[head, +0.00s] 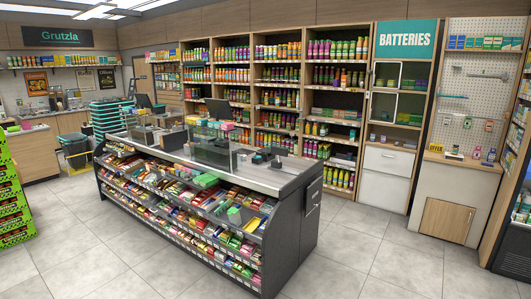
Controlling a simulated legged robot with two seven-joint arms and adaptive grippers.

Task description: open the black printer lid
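The candy counter (300,171) stands in the middle of the view, some distance off. Small black devices (261,157) sit on its top near the right end. One of them may be the black printer, but they are too small to tell which, or whether a lid is open or shut. Neither of my grippers and no part of my arms shows in the head view.
Clear screens (236,148) and a dark monitor (217,111) stand on the counter. Candy racks (215,215) fill its front. Bottle shelves (278,75) and a white drawer unit (386,187) line the back. Green boxes (12,205) stack at left. Grey tiled floor (385,265) is clear at front right.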

